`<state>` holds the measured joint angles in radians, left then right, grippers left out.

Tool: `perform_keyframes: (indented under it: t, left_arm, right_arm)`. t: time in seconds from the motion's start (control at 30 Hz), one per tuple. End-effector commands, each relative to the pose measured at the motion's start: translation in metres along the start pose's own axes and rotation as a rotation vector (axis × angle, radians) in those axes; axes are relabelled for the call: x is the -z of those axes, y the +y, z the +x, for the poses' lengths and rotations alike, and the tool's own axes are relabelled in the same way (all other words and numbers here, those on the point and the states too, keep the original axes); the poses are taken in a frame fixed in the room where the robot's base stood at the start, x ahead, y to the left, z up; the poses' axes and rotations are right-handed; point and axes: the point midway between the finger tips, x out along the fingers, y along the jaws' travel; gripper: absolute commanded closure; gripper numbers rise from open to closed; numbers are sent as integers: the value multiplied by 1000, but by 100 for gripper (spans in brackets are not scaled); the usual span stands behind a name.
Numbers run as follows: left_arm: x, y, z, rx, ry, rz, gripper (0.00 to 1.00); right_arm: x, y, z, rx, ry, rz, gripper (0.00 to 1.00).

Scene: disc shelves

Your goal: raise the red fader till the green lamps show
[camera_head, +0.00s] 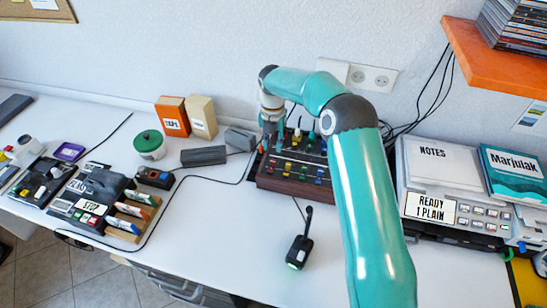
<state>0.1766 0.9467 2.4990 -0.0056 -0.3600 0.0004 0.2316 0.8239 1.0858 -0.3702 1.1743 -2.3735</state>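A dark mixer with a wooden front (290,186) stands on the white table near the wall. It has several small coloured caps, among them yellow, green and blue ones. I cannot pick out the red fader for sure, nor any lit green lamps on the mixer. My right gripper (270,136) points down over the mixer's left back part, and its arm hides the mixer's right side. The fingertips are small and partly merged with the mixer, so I cannot tell whether they touch a cap or are shut. My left gripper is not in view.
A black handheld device (299,250) stands in front of the mixer. Left are a green-lidded jar (150,144), dark boxes (203,156) and a STOP panel (91,207). A printer (458,208) stands right, under an orange shelf (495,57).

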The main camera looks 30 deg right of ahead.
Motion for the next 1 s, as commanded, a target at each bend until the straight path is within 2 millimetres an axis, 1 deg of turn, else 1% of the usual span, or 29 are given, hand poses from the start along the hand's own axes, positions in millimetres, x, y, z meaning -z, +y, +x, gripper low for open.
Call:
perform_keyframes:
  t: [0.03, 0.2, 0.3, 0.4, 0.57, 0.8, 0.83, 0.9, 1.0]
  left_arm:
    - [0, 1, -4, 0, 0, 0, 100]
    - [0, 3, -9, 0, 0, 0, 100]
    - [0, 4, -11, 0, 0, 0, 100]
    - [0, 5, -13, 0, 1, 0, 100]
    - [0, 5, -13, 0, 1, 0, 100]
    - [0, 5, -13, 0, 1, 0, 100]
    - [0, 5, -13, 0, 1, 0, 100]
    - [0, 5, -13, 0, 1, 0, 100]
    - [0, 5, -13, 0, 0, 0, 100]
  right_arm:
    - [1, 0, 11, 3, 3, -2, 73]
    - [1, 1, 44, 3, 4, -2, 73]
    - [1, 2, 58, 1, 2, -3, 73]
    - [1, 2, 69, 1, 1, -3, 73]
    - [0, 2, 76, 0, -1, -3, 73]
    - [0, 2, 77, 0, -1, -3, 73]
    - [0, 2, 77, 0, -1, -3, 75]
    - [0, 2, 77, 0, 0, -3, 86]
    - [0, 2, 77, 0, -1, -3, 100]
